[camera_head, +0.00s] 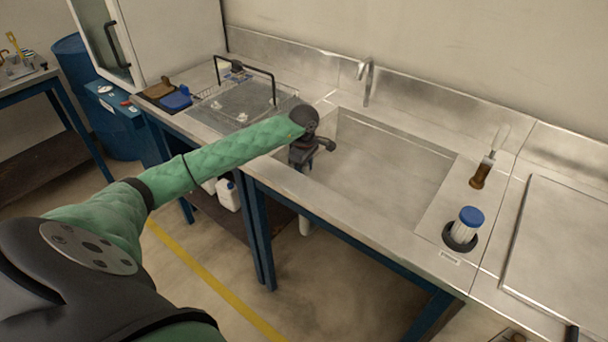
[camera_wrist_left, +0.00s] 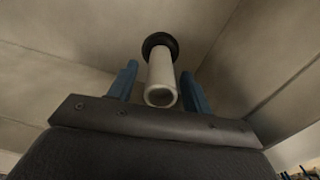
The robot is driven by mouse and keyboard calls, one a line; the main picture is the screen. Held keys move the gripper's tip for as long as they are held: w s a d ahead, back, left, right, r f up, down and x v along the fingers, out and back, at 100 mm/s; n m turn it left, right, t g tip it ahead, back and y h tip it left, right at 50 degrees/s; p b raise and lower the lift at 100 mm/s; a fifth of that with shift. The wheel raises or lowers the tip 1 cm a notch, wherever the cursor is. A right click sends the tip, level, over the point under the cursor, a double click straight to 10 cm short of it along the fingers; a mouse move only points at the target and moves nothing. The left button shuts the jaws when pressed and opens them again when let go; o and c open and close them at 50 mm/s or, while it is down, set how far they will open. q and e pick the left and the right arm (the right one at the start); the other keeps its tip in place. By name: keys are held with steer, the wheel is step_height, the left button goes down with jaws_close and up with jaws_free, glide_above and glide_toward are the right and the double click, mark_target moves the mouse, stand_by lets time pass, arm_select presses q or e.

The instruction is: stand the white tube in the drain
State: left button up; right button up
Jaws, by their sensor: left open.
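A white tube (camera_wrist_left: 161,72) shows in the left wrist view, its open end towards the camera. Its far end meets a round black ring (camera_wrist_left: 158,41) on the sink floor, apparently the drain; how deep it sits cannot be told. My left gripper (camera_wrist_left: 160,70) is open, with one blue finger on each side of the tube and visible gaps between. In the head view my left gripper (camera_head: 303,157) is at the left end of the sink (camera_head: 385,165), and tube and drain are hidden there. My right gripper is not in view.
Right of the sink, a ribbed white piece with a blue cap (camera_head: 468,222) sits in a black ring. A brown-handled brush (camera_head: 482,172) stands behind it. A faucet (camera_head: 367,78) rises at the back. A wire rack (camera_head: 240,98) lies left of the sink.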

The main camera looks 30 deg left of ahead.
arm_select(q)
step_height(320, 180, up, 3)
steer(key=shift+r+b, duration=0.15)
steer(key=shift+b, duration=0.4)
step_height(320, 180, up, 5)
steer(key=shift+r+b, duration=0.15)
steer(key=shift+b, duration=0.55)
steer(key=shift+r, duration=0.65)
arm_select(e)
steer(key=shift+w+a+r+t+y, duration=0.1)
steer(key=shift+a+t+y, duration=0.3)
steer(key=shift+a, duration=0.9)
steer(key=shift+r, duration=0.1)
